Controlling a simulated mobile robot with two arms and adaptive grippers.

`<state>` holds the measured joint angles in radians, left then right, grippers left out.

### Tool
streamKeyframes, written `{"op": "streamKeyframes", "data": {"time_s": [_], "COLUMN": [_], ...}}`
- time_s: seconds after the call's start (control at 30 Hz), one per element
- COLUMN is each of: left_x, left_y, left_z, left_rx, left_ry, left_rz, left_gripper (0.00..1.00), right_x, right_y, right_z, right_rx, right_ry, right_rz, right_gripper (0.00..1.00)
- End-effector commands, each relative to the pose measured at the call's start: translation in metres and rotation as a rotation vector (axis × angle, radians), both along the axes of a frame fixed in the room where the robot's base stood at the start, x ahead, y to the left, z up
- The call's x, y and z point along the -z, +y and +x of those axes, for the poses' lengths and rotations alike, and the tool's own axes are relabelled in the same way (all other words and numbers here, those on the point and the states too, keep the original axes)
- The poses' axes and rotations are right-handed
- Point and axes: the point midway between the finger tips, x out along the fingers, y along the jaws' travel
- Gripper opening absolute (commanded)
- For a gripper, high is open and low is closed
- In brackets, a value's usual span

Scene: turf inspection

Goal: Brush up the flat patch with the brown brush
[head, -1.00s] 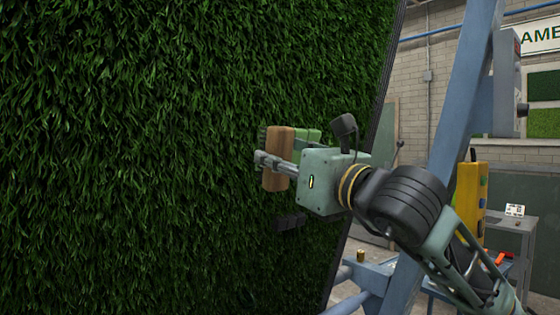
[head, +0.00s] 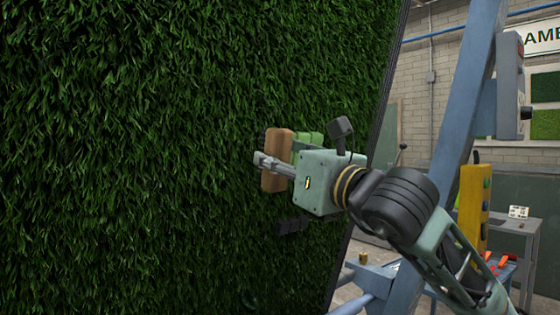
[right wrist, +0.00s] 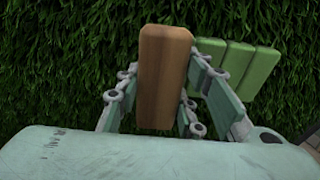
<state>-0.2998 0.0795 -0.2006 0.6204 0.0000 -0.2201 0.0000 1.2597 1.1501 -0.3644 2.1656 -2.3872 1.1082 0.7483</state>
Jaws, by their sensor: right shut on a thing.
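The brown brush (head: 277,160) is a wooden block held upright against the turf panel (head: 150,150). Dark bristles show at its left edge, by the grass. My right gripper (head: 268,162) is shut on the brush. In the right wrist view the brush (right wrist: 163,75) stands between the fingers, with the grass behind it. A green block brush (right wrist: 240,70) with several segments lies just right of the fingers there; in the head view it is partly hidden behind my gripper. I cannot make out the flat patch in the grass. My left gripper is not in view.
The panel's dark edge (head: 375,120) and a blue frame post (head: 467,100) stand to the right. Beyond are a yellow control box (head: 473,208) and a grey table (head: 512,225).

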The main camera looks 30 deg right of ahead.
Motion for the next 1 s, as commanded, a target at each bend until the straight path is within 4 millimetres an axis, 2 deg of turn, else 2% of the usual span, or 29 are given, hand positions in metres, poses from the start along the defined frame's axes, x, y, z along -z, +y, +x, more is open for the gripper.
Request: {"op": "streamKeyframes", "data": {"time_s": [0.67, 1.0], "left_x": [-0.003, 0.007], "left_y": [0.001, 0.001], "left_z": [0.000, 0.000], "left_rx": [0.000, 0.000], "left_ry": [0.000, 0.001], "left_rz": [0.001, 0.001], "left_gripper": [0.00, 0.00], "right_x": [-0.003, -0.001], "right_y": [0.000, -0.016], "right_z": [0.011, 0.010], "right_rx": [0.000, 0.002], "right_ry": [-0.001, 0.000], "right_rz": [0.001, 0.000], "right_gripper": [0.12, 0.12]}}
